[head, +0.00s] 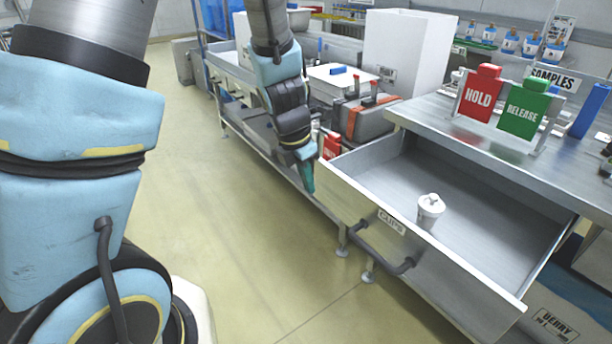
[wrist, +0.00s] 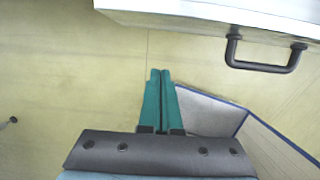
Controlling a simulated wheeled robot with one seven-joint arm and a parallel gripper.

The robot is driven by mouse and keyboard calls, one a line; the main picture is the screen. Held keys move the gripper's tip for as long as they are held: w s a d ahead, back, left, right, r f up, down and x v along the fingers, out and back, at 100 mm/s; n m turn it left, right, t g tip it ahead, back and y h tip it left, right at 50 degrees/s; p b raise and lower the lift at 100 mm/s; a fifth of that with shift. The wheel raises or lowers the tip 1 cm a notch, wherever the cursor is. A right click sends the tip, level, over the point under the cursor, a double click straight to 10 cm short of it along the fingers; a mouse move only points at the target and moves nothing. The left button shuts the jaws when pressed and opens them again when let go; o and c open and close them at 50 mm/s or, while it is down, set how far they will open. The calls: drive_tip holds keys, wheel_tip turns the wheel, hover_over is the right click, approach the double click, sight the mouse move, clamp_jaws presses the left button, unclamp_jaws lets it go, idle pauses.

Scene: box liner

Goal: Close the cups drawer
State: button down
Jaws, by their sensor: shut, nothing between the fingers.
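The cups drawer (head: 440,262) is pulled out of the steel counter in the head view, with a label reading CUPS on its front. Its dark bar handle (head: 385,255) is on the front face, and the handle also shows at the upper right of the wrist view (wrist: 265,66). A white lidded cup (head: 430,210) stands upright inside the drawer near the front. My gripper (head: 308,188) points down just left of the drawer's far front corner, apart from the handle. In the wrist view my gripper's green fingers (wrist: 160,75) are together and empty.
Red HOLD (head: 481,94) and green RELEASE (head: 525,109) signs stand on the counter above the drawer. A grey case (head: 365,118) sits beyond the drawer. A box (head: 548,312) marked BERRY is at the lower right. The floor (head: 230,200) left of the drawer is clear.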

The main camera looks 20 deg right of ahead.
sight(325, 187)
drive_tip(key=shift+w+d+f+p, duration=0.15)
drive_tip(key=shift+w+d+f, duration=0.05)
drive_tip(key=shift+d+f, duration=0.55)
drive_tip(key=shift+w+d+f+p, duration=0.15)
drive_tip(key=shift+w+d+f, duration=0.1)
drive_tip(key=shift+d+f, duration=0.5)
drive_tip(key=shift+w+d+f+p, duration=0.2)
drive_tip(key=shift+d+f, duration=0.3)
drive_tip(key=shift+d, duration=0.45)
